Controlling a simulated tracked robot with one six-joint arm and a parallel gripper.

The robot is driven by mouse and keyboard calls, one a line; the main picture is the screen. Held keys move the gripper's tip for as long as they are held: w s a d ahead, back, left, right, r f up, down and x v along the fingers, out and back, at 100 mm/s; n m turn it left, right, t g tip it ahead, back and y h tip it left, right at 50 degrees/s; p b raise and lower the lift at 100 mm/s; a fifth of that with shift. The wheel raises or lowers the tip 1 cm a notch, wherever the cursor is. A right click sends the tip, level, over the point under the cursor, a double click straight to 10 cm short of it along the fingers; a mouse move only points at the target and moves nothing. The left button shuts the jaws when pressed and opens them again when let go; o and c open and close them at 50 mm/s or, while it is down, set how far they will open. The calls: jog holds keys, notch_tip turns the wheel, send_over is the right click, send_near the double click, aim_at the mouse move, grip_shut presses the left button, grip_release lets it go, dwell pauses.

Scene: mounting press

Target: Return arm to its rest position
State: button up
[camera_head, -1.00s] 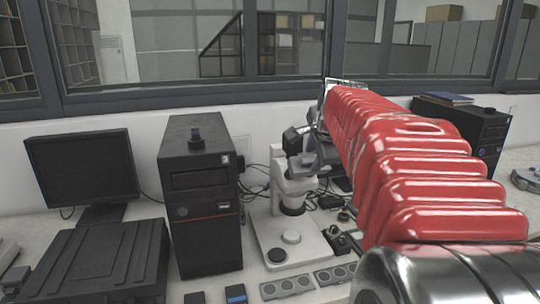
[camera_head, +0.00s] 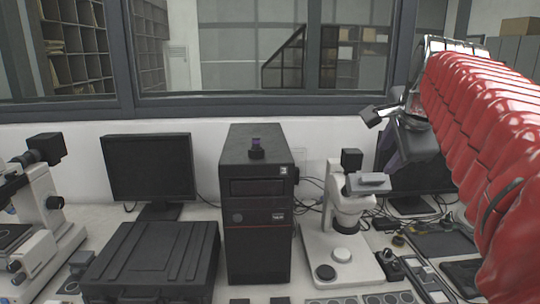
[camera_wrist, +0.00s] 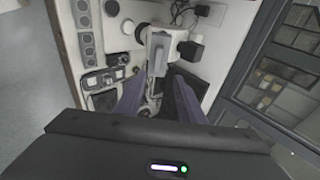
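My arm, in its red ribbed cover (camera_head: 480,130), reaches in from the right of the head view. My gripper (camera_head: 375,114) is at its far end, above and to the right of the white microscope (camera_head: 345,215). In the wrist view, the two dark purple fingers (camera_wrist: 160,98) stand apart with nothing held between them. The microscope (camera_wrist: 160,45) shows beyond them, on the bench. My gripper looks open and empty.
A monitor (camera_head: 148,170), a black case (camera_head: 150,262) and another microscope (camera_head: 45,210) are further left. A window frame (camera_head: 250,103) runs behind the bench.

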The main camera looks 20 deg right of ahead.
jog(key=shift+s+a+r, duration=0.25)
jog(key=shift+s+r, duration=0.2)
jog(key=shift+r, duration=0.05)
jog(key=s+a+f+n+y, duration=0.3)
jog(key=a+f+n, duration=0.8)
jog(key=a+f, duration=0.45)
jog(key=s+a+f+n+g, duration=0.1)
jog(key=s+a+f+n, duration=0.3)
jog(key=a+f+n, duration=0.1)
jog(key=s+a+f+n+g+y, duration=0.1)
jog(key=s+a+f+n, duration=0.3)
jog(key=a+f+n, duration=0.2)
jog(key=shift+a+f, duration=0.4)
jog(key=shift+f, duration=0.4)
jog(key=shift+c, duration=0.5)
jog(key=shift+a, duration=0.1)
